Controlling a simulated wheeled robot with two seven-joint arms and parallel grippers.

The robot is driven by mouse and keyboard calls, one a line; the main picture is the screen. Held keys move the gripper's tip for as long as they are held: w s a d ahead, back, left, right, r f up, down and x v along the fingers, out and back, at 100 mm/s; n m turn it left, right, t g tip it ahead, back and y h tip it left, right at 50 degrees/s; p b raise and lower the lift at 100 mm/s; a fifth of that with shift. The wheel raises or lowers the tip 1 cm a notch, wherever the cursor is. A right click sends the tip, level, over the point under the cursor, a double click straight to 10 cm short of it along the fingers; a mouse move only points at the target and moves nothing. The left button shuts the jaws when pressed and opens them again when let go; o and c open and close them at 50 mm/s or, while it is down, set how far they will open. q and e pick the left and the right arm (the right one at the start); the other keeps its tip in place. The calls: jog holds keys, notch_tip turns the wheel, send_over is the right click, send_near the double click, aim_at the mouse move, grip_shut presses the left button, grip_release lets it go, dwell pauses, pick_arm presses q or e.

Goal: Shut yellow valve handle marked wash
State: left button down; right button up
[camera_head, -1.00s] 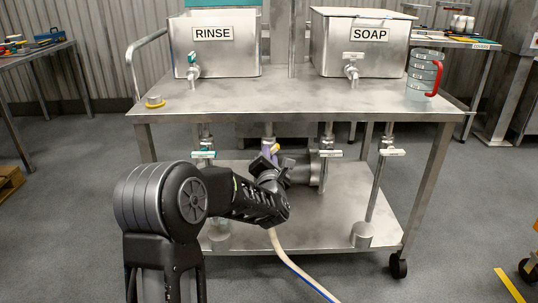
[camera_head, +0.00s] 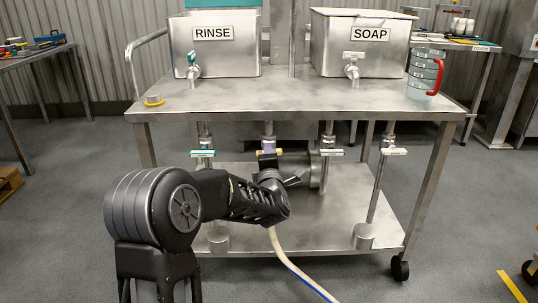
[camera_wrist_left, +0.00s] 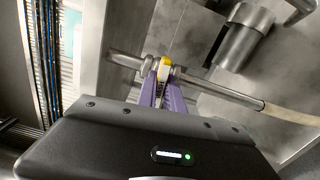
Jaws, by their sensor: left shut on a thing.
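The yellow valve handle (camera_head: 279,151) sits on the second pipe from the left under the cart's top. It lies about level, across its upright pipe. Its marking is not readable. My left gripper (camera_head: 267,152) is shut on the handle, with the wrist in front and just below. In the left wrist view the purple fingers (camera_wrist_left: 165,80) hold the yellow handle (camera_wrist_left: 165,70) between their tips, beside a metal pipe (camera_wrist_left: 130,61). The fingers hide part of the handle. My right gripper does not show.
A teal handle (camera_head: 203,154) is on the pipe to the left; white handles (camera_head: 330,152) and (camera_head: 393,151) are on pipes to the right. A cylindrical metal body (camera_head: 322,170) lies behind my wrist. A pale hose (camera_head: 285,258) runs to the floor.

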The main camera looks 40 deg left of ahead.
pick_arm(q)
jog(key=shift+m, duration=0.7)
jog(key=c, duration=1.5)
grip_release()
jog(key=p+v, duration=0.1)
jog(key=v, duration=0.6)
jog(key=shift+s+d+p, duration=0.3)
jog(key=shift+p, duration=0.05)
jog(key=shift+f+m, duration=0.1)
jog(key=shift+m, duration=0.2)
